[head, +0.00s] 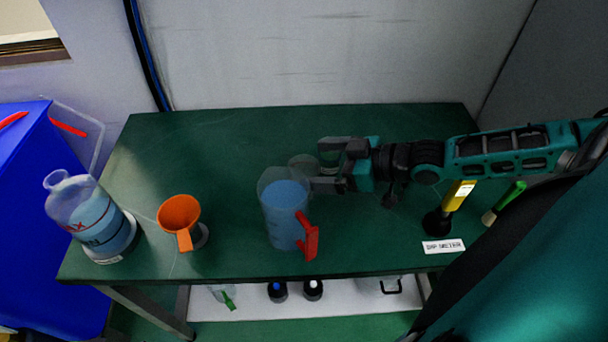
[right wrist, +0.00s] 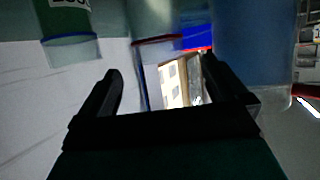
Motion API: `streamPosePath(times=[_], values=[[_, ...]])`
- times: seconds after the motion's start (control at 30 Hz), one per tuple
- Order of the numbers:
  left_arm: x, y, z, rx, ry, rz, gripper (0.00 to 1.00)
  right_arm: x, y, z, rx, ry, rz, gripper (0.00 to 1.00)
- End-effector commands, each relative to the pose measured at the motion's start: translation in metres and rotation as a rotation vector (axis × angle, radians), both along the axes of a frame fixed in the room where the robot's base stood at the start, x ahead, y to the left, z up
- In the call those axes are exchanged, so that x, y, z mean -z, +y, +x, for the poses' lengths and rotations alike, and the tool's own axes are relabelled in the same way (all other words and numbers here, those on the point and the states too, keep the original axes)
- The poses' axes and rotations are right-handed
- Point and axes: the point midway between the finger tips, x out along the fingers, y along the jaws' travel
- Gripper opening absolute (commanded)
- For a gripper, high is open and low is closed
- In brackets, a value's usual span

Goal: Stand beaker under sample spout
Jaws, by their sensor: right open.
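A small clear beaker (head: 302,164) stands on the green table, just behind the blue-filled jug and just left of my right gripper's fingertips. My right gripper (head: 322,167) is open, low over the table, its fingers pointing left towards the beaker. In the right wrist view the two dark fingers (right wrist: 160,75) are spread apart, with a clear vessel (right wrist: 158,25) ahead of the gap, probably the beaker. I cannot tell whether a finger touches it. I cannot make out a sample spout in either view. My left gripper is not in view.
A clear jug (head: 284,215) of blue liquid with a red handle stands close in front of the gripper. An orange funnel (head: 179,214) and a large flask (head: 98,222) stand left. A yellow meter (head: 458,196) and green-handled brush (head: 504,203) are right. The table's back left is free.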

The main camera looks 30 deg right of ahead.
Motion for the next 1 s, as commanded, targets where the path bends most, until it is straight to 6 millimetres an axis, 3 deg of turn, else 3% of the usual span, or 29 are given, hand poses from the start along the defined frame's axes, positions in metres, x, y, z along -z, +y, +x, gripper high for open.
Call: streamPosePath(times=[0.3, 0.73, 1.0], values=[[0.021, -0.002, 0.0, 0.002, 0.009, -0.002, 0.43, 0.019, 0.019, 0.025, 0.001, -0.003, 0.002, 1.0], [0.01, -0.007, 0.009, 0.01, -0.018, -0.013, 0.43, 0.021, 0.024, 0.031, -0.001, 0.002, 0.0, 1.0], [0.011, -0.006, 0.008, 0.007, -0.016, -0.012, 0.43, 0.021, 0.024, 0.031, -0.001, 0.001, 0.0, 0.75]])
